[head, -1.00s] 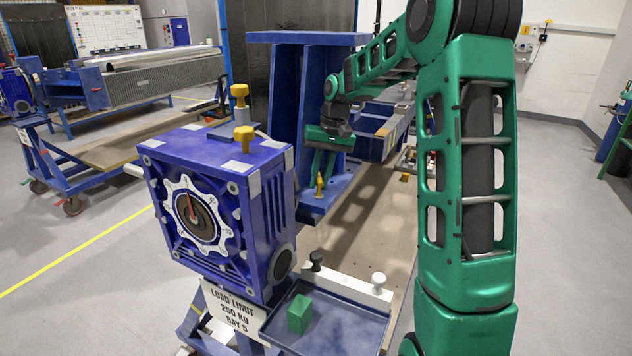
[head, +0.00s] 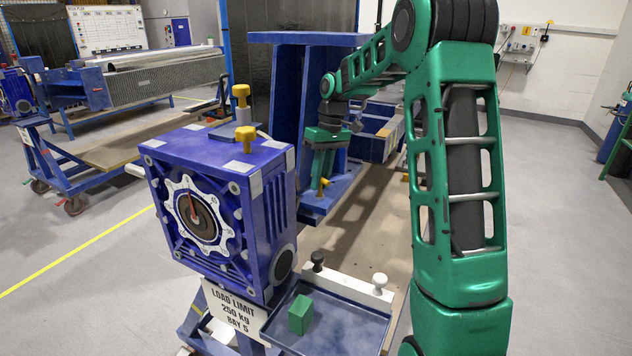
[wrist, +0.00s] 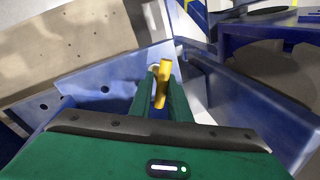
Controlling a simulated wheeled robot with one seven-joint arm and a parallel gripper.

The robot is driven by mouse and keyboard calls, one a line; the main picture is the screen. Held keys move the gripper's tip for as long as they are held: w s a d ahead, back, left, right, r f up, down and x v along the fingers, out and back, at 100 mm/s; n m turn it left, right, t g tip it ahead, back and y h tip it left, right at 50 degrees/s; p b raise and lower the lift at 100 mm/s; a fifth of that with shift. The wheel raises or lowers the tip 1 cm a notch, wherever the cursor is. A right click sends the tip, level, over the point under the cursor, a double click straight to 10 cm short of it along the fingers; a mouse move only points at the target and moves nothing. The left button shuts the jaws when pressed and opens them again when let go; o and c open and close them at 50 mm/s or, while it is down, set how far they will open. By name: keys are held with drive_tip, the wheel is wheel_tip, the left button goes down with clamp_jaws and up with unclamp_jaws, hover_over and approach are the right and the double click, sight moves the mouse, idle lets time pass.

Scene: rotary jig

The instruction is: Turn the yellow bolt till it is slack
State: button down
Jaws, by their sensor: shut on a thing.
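The yellow bolt (head: 322,188) stands on the base plate of the blue steel beam fixture, behind the gearbox-like block. Its yellow head (wrist: 162,84) shows between the green fingers in the wrist view. My gripper (head: 321,180) points down over it and is shut on the bolt head. The bolt's shank and seat are mostly hidden by the fingers.
The upright blue beam (head: 285,100) rises close to the left of my gripper. A blue tray (head: 345,327) with a green block (head: 300,314) and a rail with black and white knobs is in front. A wooden board (head: 380,215) lies behind. Open floor is at right.

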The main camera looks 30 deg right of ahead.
drive_tip(key=shift+s+d+f, duration=0.1)
drive_tip(key=shift+s+d, duration=0.1)
drive_tip(key=shift+d, duration=0.2)
drive_tip(key=c, duration=1.7)
unclamp_jaws()
drive_tip(key=shift+o, duration=0.2)
drive_tip(key=shift+a, duration=0.15)
drive_tip(key=shift+w, duration=0.1)
